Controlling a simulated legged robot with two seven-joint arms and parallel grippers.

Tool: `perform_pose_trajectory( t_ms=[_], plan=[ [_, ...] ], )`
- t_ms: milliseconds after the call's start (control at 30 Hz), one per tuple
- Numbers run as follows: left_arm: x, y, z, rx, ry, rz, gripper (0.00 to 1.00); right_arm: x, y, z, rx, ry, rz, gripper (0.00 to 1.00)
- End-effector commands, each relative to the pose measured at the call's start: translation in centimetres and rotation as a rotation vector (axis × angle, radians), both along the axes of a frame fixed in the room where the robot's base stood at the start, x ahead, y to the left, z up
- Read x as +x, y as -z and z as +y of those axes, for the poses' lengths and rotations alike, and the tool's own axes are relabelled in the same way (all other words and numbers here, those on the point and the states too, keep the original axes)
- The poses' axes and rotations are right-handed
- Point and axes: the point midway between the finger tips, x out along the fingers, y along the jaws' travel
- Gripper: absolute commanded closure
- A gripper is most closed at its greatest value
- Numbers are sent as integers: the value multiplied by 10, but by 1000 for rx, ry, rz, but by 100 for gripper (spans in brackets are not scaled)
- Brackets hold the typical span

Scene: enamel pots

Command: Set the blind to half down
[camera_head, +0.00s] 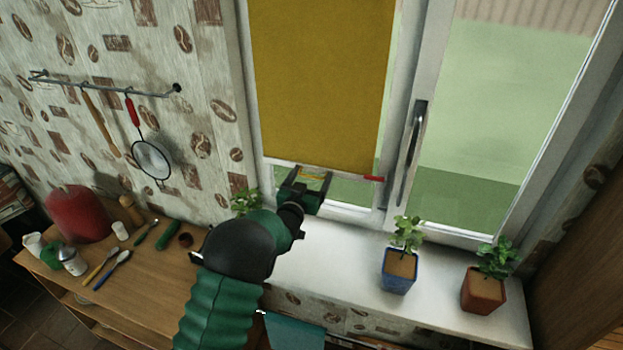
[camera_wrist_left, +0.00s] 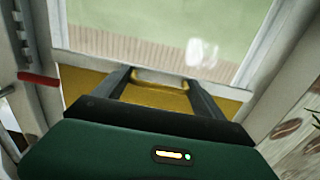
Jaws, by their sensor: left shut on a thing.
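The yellow blind (camera_head: 325,80) hangs over the left window pane in the head view. Its lower edge is near the bottom of the pane, close to the height of a red marker (camera_head: 374,178) on the frame. My left gripper (camera_head: 307,176) is at the middle of this edge, shut on a yellow pull tab. In the left wrist view, the tab (camera_wrist_left: 160,80) lies between the fingers of my gripper (camera_wrist_left: 162,84), with the red marker (camera_wrist_left: 38,79) at the left. My right gripper is not in view.
A window handle (camera_head: 411,150) is right of the blind. On the white sill (camera_head: 335,262) stand a blue potted plant (camera_head: 399,270) and a brown potted plant (camera_head: 484,288); another plant (camera_head: 245,201) is beside my left arm. A wooden counter (camera_head: 140,285) with utensils is at left.

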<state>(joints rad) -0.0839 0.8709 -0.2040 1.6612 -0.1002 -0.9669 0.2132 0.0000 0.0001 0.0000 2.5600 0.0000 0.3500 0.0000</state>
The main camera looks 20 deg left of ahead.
Motion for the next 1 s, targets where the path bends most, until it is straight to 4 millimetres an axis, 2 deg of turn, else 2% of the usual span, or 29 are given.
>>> perform_pose_trajectory(
  t_ms=[167,267,667,800,1000],
  plan=[
    [0,-38,2,0,-3,-7,92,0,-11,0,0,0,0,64],
    [0,-67,2,0,-3,-9,92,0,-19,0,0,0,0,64],
    [0,-210,3,0,-4,-9,92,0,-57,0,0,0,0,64],
    [0,-261,2,0,-4,-9,92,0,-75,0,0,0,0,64],
    [1,-326,2,0,-4,-6,92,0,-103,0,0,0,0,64]
  ],
)
